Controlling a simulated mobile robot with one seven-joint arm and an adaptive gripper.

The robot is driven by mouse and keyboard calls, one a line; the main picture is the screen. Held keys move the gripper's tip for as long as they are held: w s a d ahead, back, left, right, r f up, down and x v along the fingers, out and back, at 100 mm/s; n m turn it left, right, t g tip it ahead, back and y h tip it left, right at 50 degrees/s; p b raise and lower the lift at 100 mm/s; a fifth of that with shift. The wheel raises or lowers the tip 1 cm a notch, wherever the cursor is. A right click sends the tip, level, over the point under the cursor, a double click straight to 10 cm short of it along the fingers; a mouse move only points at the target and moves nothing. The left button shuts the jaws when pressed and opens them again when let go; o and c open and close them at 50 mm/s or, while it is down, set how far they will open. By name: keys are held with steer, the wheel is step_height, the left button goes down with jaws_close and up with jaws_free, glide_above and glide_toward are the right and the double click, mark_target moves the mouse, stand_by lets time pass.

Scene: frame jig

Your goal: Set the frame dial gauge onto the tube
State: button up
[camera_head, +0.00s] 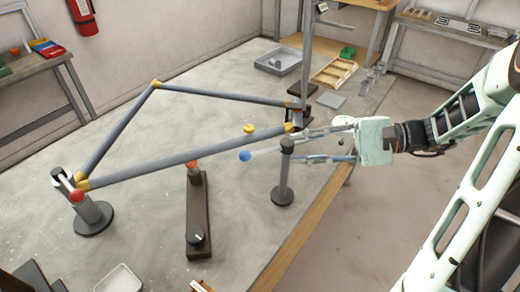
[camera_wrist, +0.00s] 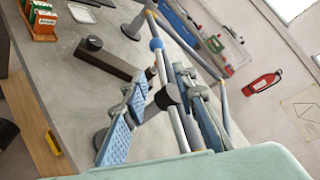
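The grey frame tube (camera_head: 190,157) runs from the red-topped post (camera_head: 92,214) at left to the yellow joint near my gripper. A dark bar (camera_head: 199,210) with a round dial-like knob and an orange tip lies on the table; it also shows in the wrist view (camera_wrist: 112,60). I cannot tell for sure whether it is the dial gauge. My gripper (camera_head: 305,148) is open, its fingers either side of a dark post top (camera_wrist: 167,97). A pale rod with a blue ball (camera_wrist: 156,44) passes between or behind the fingers; no grip on it shows.
A short post (camera_head: 283,180) on a round base stands at my fingertips. A yellow round piece (camera_head: 250,129) sits behind the frame tube. A grey tray (camera_head: 278,61) and a wooden organizer (camera_head: 334,72) are at the back. The table's wooden edge (camera_head: 305,232) is close on the right.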

mark_target(263, 152)
steer(key=x, duration=1)
jaws_close()
